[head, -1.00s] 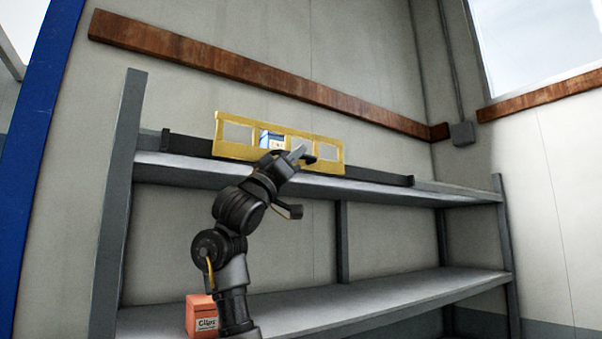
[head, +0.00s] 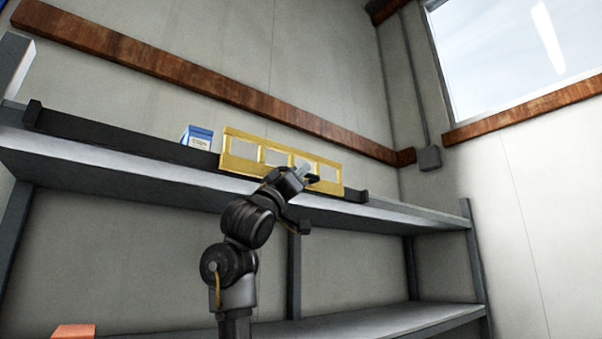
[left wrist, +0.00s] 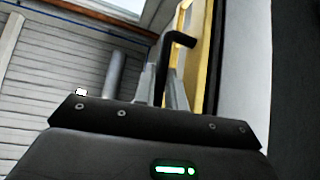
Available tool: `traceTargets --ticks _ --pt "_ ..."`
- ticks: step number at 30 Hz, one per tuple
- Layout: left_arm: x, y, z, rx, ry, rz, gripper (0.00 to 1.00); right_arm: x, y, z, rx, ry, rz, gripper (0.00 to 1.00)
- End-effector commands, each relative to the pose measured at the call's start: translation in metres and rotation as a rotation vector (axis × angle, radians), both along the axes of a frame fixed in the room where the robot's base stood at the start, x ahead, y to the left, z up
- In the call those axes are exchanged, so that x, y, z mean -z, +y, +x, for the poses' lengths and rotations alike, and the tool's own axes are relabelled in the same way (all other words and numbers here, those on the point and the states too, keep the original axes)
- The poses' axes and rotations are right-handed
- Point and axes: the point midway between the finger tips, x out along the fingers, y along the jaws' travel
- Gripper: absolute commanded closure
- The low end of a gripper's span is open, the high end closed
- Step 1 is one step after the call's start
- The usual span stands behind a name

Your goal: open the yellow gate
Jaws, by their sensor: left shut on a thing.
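The yellow gate (head: 240,166) is a long panel with several window openings. It stands on a dark rail (head: 120,145) along the front of the upper shelf, near the rail's right end. My left gripper (head: 304,172) is at the right half of the gate, shut on its black handle. In the left wrist view the fingers (left wrist: 163,88) are around the hooked black handle (left wrist: 176,42), beside the yellow gate edge (left wrist: 197,50). A blue and white box (head: 198,137) stands on the shelf just left of the gate, its lower part hidden by the rail. My right gripper is out of view.
The grey upper shelf (head: 110,178) and lower shelf (head: 380,322) span the rack. An orange box (head: 74,331) shows at the bottom left. A rusty wooden beam (head: 190,80) runs along the wall above. The rail left of the blue and white box is clear.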

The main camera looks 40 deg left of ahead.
Motion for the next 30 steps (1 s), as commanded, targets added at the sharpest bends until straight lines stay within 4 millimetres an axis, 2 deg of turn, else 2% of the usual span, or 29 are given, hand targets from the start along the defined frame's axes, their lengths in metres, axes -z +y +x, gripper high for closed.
traceTargets --ticks 11,12,13,22,26,30 --pt "0.000 0.003 -0.001 -0.006 0.000 0.001 1.00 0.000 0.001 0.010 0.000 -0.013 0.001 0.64" --pt "0.000 0.004 -0.001 -0.007 0.000 0.001 0.84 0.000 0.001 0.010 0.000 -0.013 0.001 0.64" --pt "0.000 0.004 -0.002 -0.007 0.000 0.001 0.80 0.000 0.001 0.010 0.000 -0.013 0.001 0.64" --pt "0.001 0.004 -0.003 -0.007 -0.002 0.000 0.78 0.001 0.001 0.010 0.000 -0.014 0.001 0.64" --pt "0.012 0.004 -0.011 -0.007 -0.004 0.001 0.78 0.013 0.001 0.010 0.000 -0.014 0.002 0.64" --pt "0.033 0.005 -0.030 -0.007 -0.005 0.001 0.78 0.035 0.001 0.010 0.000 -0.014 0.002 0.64"
